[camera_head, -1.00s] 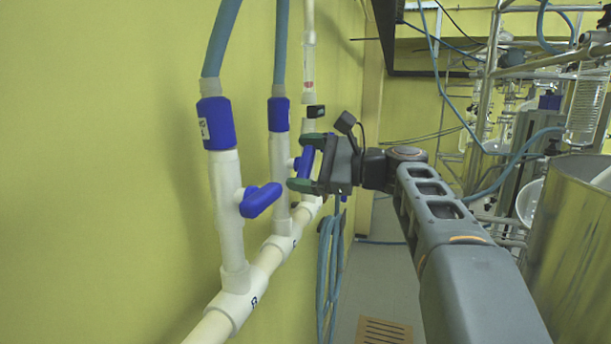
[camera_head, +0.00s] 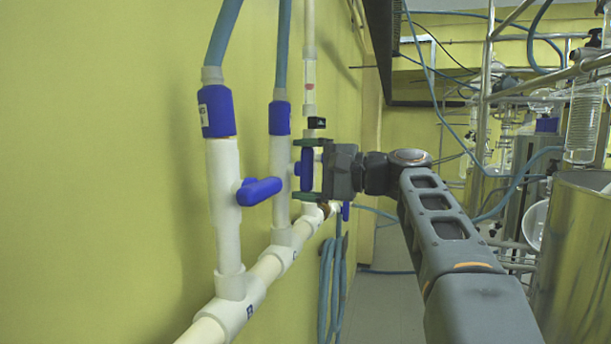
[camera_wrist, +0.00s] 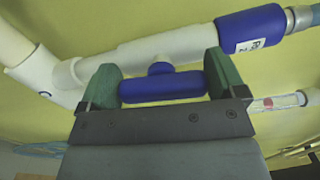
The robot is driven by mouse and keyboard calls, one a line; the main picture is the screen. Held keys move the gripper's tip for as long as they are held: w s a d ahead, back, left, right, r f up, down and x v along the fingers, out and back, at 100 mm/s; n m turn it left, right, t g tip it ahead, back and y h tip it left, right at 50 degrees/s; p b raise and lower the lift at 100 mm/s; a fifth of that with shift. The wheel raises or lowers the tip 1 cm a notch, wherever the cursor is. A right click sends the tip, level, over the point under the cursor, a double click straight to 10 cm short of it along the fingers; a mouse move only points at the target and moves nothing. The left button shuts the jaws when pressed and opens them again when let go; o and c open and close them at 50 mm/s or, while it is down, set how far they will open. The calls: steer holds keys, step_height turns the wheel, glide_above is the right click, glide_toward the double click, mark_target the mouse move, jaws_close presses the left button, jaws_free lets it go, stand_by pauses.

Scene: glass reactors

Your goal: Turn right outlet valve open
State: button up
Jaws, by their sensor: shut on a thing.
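Two white pipe outlets with blue collars stand along the left wall. The nearer one has a blue valve handle (camera_head: 258,191) that points sideways across its pipe. The farther, right one has a blue valve handle (camera_head: 307,168) that stands upright along its pipe. My gripper (camera_head: 304,169) is shut on this right handle, with one green finger at its upper end and one at its lower end. In the wrist view the same handle (camera_wrist: 163,88) lies lengthwise between both green fingers, in line with the white pipe (camera_wrist: 165,48).
A white manifold pipe (camera_head: 262,272) runs below the outlets. Beyond my gripper is another pipe with a black fitting (camera_head: 316,122). Coiled blue hose (camera_head: 331,275) hangs under it. Glassware and a metal vessel (camera_head: 575,240) stand at the right.

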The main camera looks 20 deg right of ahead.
stand_by(0.3)
steer(key=o, duration=0.6)
steer(key=shift+o, duration=0.2)
steer(key=b+v, duration=0.1)
steer(key=v, duration=1.2)
steer(key=shift+s+d, duration=0.25)
steer(key=shift+d, duration=0.1)
